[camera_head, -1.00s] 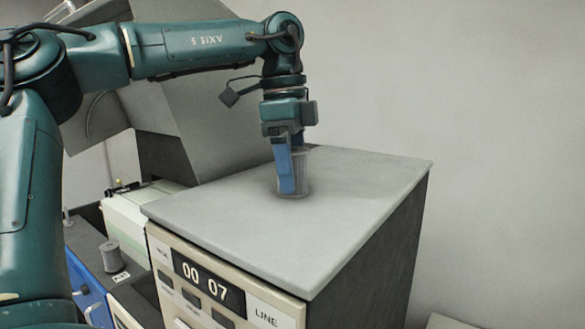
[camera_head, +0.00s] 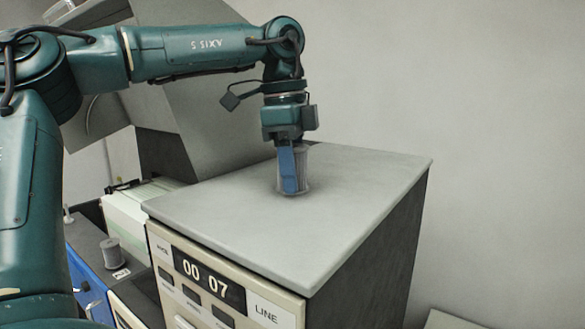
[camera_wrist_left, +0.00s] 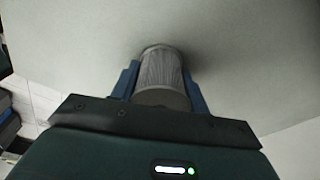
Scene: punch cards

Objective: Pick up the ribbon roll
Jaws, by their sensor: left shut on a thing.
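The ribbon roll, a grey ribbed cylinder (camera_head: 304,172), stands upright on the light grey cabinet top (camera_head: 250,225). My left gripper (camera_head: 290,184) points straight down over it. Its blue fingers are shut on the roll's sides. In the left wrist view the roll (camera_wrist_left: 162,82) sits between the two fingers (camera_wrist_left: 163,85), with its far end at the cabinet top. In the head view the near finger hides part of the roll. My right gripper is in neither view.
A second grey spool (camera_head: 112,253) stands on a lower dark surface at the left, beside a small label. The cabinet front has a counter reading 00 07 (camera_head: 207,281) and a LINE label. A large grey sloped machine (camera_head: 205,95) rises behind. The rest of the cabinet top is clear.

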